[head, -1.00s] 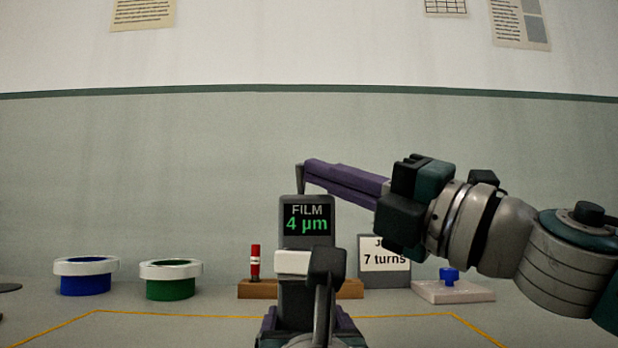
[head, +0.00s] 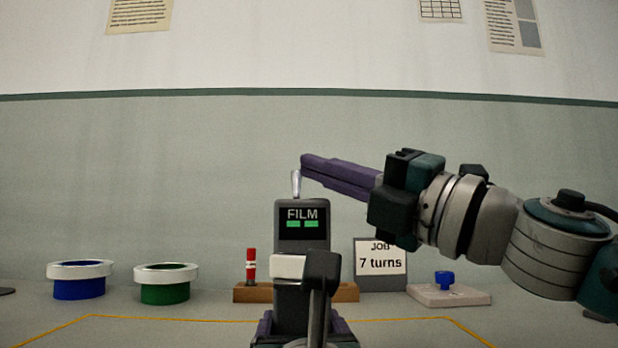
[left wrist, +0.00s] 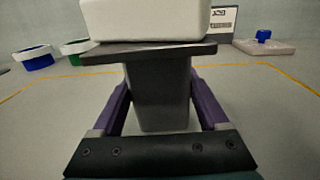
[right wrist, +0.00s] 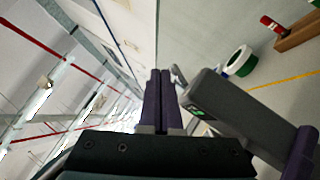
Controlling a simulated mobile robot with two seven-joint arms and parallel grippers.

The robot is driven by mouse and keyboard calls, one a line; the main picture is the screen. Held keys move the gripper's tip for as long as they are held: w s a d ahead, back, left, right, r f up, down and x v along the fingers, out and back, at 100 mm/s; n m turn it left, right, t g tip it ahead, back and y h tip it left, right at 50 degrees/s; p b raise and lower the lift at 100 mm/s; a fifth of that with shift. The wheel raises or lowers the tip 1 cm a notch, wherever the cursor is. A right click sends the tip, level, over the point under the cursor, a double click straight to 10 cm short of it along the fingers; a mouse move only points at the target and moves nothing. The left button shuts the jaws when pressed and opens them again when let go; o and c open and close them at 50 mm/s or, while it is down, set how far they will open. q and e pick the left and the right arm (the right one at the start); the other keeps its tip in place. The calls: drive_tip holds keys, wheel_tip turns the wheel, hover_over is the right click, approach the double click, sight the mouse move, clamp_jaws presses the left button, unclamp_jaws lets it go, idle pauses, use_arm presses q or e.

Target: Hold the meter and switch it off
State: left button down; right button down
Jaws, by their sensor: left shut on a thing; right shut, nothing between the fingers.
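The meter (head: 302,240) is dark grey and stands upright in the head view, its screen reading FILM above two green blocks. A silver lever (head: 296,184) sticks up from its top. My left gripper (left wrist: 158,108) is shut on the meter's grey lower body, one purple finger on each side, below a white block. My right gripper (head: 304,164) is shut and empty, its fingertips beside the lever's upper end, on its right; I cannot tell if they touch. The right wrist view also shows the closed fingers next to the lever (right wrist: 179,75) and the meter (right wrist: 225,110).
A blue cup (head: 80,287) and a green cup (head: 166,290) with white rims stand at the left. Behind the meter are a wooden bar (head: 345,292) with a red spindle (head: 251,265), a "7 turns" sign (head: 380,262) and a pale block with a blue knob (head: 445,279).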

use_arm(q)
drive_tip(key=shift+f, duration=0.1)
use_arm(e)
drive_tip(key=s+d+r, duration=0.2)
drive_tip(key=s+d, duration=0.7)
drive_tip(key=d, duration=0.1)
drive_tip(key=shift+r, duration=0.2)
drive_tip(key=shift+d, duration=0.1)
use_arm(q)
unclamp_jaws()
use_arm(e)
drive_tip(key=shift+s, duration=0.1)
